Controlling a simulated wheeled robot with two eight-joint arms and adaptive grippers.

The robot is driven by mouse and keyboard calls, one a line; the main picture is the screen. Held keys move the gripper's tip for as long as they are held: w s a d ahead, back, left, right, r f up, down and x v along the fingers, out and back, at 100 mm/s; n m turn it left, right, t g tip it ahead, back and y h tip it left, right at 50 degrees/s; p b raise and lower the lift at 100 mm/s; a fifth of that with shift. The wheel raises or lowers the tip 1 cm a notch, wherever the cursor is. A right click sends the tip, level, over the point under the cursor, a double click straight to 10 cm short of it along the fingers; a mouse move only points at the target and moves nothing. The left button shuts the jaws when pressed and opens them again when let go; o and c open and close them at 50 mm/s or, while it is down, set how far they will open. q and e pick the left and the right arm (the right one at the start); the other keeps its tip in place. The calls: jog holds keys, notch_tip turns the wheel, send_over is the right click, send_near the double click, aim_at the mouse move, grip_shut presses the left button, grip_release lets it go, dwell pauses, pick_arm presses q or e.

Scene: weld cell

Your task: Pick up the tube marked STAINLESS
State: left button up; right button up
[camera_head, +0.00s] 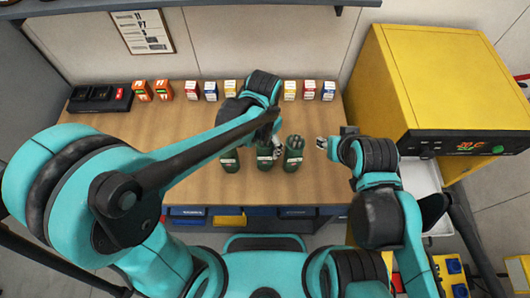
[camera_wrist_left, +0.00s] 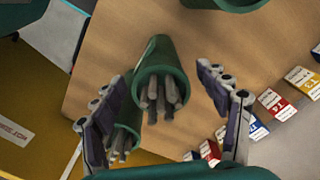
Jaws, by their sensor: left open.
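Three green tubes stand in a row on the wooden table: a left one (camera_head: 229,160), a middle one (camera_head: 265,159) and a right one (camera_head: 293,153). Their pale labels are too small to read, so I cannot tell which is marked STAINLESS. My left gripper (camera_head: 277,146) is at the middle and right tubes, partly hidden by its own arm. In the left wrist view its open fingers (camera_wrist_left: 161,73) stand on either side of a green tube holding several grey rods (camera_wrist_left: 160,92). Another tube (camera_wrist_left: 126,139) is partly behind the left finger. My right gripper (camera_head: 325,147) is right of the tubes, its opening unclear.
Small coloured boxes (camera_head: 211,91) line the table's back edge, with orange items (camera_head: 143,91) and a black charger-like unit (camera_head: 98,98) at left. A yellow machine (camera_head: 430,80) stands at right. Bare table (camera_head: 320,185) lies in front of the right gripper.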

pick_arm(q)
jog(key=f, duration=0.3)
jog(key=shift+w+d+b, duration=0.1)
jog(key=shift+w+b, duration=0.1)
jog(key=shift+b, duration=0.1)
jog(key=shift+s, duration=0.1)
grip_shut()
